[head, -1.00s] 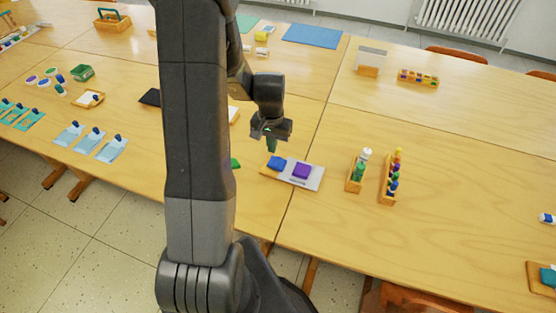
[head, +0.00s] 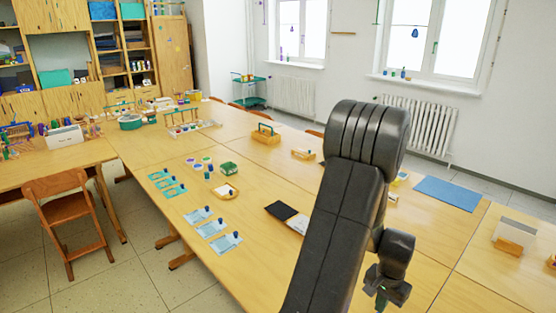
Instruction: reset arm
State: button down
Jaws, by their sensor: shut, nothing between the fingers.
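My gripper (head: 384,293) is at the lower right of the head view, at the end of my dark grey arm (head: 343,215). It points down over the wooden table (head: 262,255) and holds nothing. The fingers are small and dark here, and they look shut. My arm rises from the bottom edge, bends at a large joint near the middle right and hides part of the table behind it.
A wooden chair (head: 67,215) stands at the left. Bare tabletop shows left of my arm.

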notch_tip(320, 180, down, 4)
jog(key=shift+f+b, duration=0.1)
jog(key=shift+b, duration=0.9)
jog(key=shift+r, duration=0.2)
